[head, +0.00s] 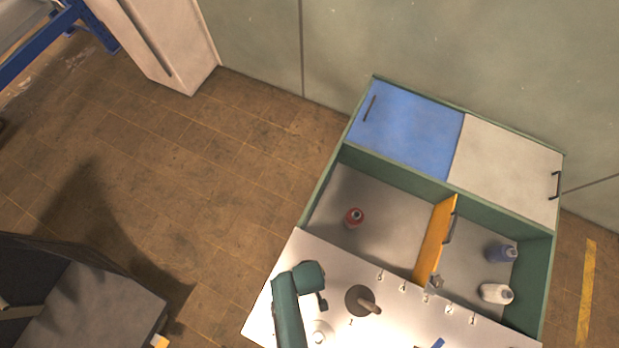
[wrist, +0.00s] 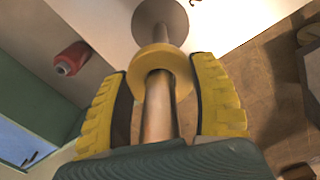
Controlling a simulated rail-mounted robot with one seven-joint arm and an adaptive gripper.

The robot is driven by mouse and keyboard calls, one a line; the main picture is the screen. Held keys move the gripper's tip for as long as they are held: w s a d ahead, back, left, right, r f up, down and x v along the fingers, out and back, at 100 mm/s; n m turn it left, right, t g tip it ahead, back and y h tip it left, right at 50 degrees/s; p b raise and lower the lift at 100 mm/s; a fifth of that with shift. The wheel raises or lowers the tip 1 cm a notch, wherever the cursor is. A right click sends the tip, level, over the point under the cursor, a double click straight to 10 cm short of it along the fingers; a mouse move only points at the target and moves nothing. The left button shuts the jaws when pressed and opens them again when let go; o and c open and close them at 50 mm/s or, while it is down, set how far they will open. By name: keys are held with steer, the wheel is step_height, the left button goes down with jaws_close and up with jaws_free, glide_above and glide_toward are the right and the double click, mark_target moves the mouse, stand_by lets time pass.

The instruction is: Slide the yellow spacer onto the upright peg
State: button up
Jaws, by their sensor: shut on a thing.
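The yellow spacer (wrist: 161,50) is a ring between the yellow fingers of my gripper (wrist: 162,72), which are shut on it. A copper-brown shaft, seemingly the upright peg (wrist: 159,112), shows through the ring's hole and between the fingers, rising from a round base (wrist: 150,15). My palm hides its near end. I cannot tell surely how far the ring sits around it. In the head view the peg (head: 372,307) stands on a dark brown disc (head: 355,298), right of my arm's end (head: 322,300). The spacer does not show there, and the fingers are hidden.
A red bottle (head: 354,217) stands in the left compartment. An orange door panel (head: 436,240) stands upright between compartments. Blue (head: 501,253) and white (head: 495,293) bottles stand at right. Several small hooks (head: 404,287) line the worktop's back edge. Floor lies beyond the worktop's left edge.

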steer(key=shift+f, duration=0.1)
steer(key=shift+f, duration=0.15)
steer(key=o, duration=1.1)
steer(key=shift+f, duration=0.1)
step_height(320, 180, up, 12)
steer(key=shift+r, duration=0.1)
